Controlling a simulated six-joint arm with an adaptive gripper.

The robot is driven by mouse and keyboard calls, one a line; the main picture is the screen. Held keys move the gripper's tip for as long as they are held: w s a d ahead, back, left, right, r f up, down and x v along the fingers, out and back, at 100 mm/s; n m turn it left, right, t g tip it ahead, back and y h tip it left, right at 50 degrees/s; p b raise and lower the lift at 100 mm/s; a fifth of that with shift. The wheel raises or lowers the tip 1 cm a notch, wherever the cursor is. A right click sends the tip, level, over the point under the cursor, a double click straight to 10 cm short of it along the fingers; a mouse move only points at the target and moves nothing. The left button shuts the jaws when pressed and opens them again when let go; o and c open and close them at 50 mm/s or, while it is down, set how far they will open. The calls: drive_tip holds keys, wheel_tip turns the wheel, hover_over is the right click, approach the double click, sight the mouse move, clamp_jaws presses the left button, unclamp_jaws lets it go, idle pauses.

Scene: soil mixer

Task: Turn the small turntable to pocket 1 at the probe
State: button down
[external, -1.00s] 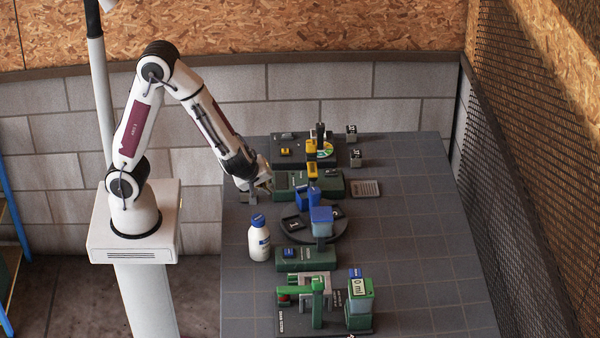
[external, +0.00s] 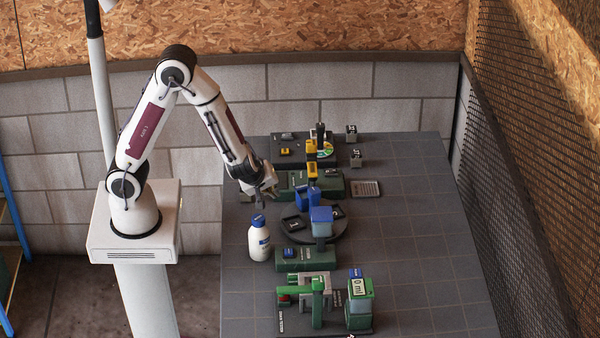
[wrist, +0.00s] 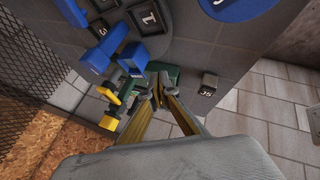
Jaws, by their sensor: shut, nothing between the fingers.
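A dark round turntable (external: 338,231) lies on the table in the external view, with numbered black pockets (external: 293,224) on it. A pocket marked 1 (wrist: 148,17) shows at the top of the wrist view. A blue-topped container (external: 321,214) and a blue holder (external: 306,197) stand at the turntable; the blue parts hide some of it. I cannot tell for certain which part is the probe. My gripper (external: 262,204) is shut and empty, above the table to the left of the turntable. Its fingers (wrist: 158,97) meet in the wrist view, apart from the turntable.
A white bottle with a blue cap (external: 259,238) stands close in front of my gripper. A green console (external: 330,187) lies just behind the turntable, and another (external: 305,259) in front. A small labelled cube (wrist: 208,84) sits near my fingers.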

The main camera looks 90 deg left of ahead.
sight(297, 192)
drive_tip(key=shift+w+a+f, duration=0.65)
drive_tip(key=shift+w+f, duration=0.05)
drive_tip(key=shift+w, duration=0.2)
drive_tip(key=shift+w+a+f, duration=0.7)
drive_tip(key=shift+w, duration=0.2)
drive_tip(key=shift+w+a+f, duration=0.65)
drive_tip(key=shift+w+f, duration=0.05)
drive_tip(key=shift+w, duration=0.2)
drive_tip(key=shift+w+a+m+t+h, duration=0.35)
drive_tip(key=shift+a+m, duration=0.2)
drive_tip(key=shift+m, duration=0.35)
drive_tip(key=shift+w+a+m+t+h, duration=0.25)
drive_tip(key=shift+w+a+m+t, duration=0.1)
drive_tip(key=shift+m, duration=0.35)
drive_tip(key=shift+w, duration=0.1)
drive_tip(key=shift+w+a, duration=0.25)
drive_tip(key=shift+w+a, duration=0.3)
drive_tip(key=shift+w, duration=0.25)
